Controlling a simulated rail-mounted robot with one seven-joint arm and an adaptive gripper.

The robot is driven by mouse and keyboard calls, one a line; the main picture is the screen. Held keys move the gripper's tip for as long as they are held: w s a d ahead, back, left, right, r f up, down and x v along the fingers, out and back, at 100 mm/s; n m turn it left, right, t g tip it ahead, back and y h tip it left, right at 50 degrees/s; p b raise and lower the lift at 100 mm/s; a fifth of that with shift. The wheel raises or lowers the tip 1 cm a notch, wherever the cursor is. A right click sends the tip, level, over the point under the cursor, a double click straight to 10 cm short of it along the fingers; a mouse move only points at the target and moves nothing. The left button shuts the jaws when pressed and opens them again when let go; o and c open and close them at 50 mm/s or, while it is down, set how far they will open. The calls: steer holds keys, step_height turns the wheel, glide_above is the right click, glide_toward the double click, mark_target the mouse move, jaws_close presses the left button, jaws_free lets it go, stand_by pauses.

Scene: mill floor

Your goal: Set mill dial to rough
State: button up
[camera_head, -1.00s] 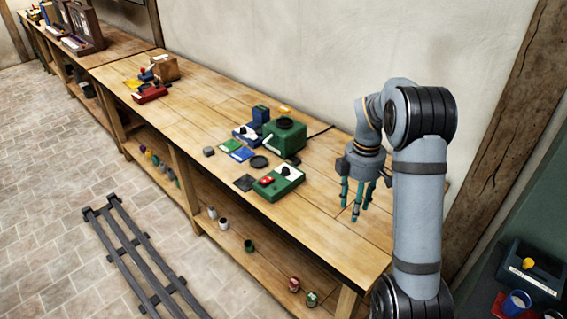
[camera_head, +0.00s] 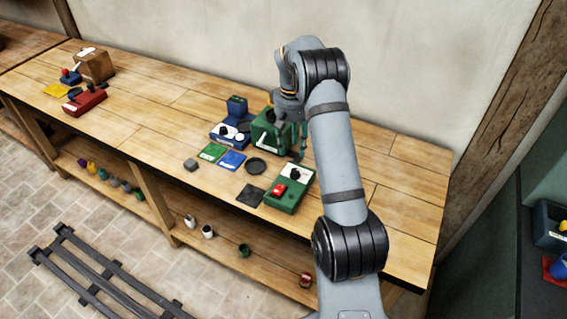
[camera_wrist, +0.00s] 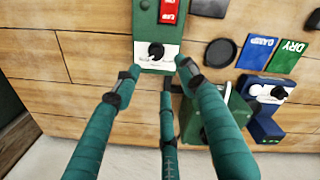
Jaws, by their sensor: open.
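A green control box (camera_head: 291,189) lies on the bench with a red switch (camera_head: 279,188) at one end and a black knob (camera_head: 295,173) on a white plate at the other. In the wrist view the knob (camera_wrist: 156,51) sits just beyond the fingertips; the plate's marks are too small to read. My gripper (camera_head: 299,150) is open and empty above the bench, beside the green mill (camera_head: 268,130), with its three green fingers (camera_wrist: 160,76) spread near the knob and apart from it. My gripper and arm hide part of the mill.
A blue box (camera_head: 225,136) with its own black knob stands left of the mill. Green (camera_head: 212,152) and blue (camera_head: 232,160) cards, a round black dish (camera_head: 256,166) and a dark square pad (camera_head: 251,195) lie nearby. The bench right of the box is clear.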

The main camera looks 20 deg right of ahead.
mark_target(295, 171)
steer(key=f+m+p, duration=0.1)
steer(key=f, duration=0.2)
steer(key=f+m, duration=0.1)
steer(key=f, duration=0.2)
steer(key=s+f+m+p, duration=0.1)
steer(key=f, duration=0.3)
steer(key=shift+d+f+p, duration=0.1)
steer(key=shift+d+p, duration=0.25)
steer(key=shift+d, duration=0.05)
steer(key=shift+w, duration=0.1)
steer(key=shift+c, duration=0.9)
jaws_close()
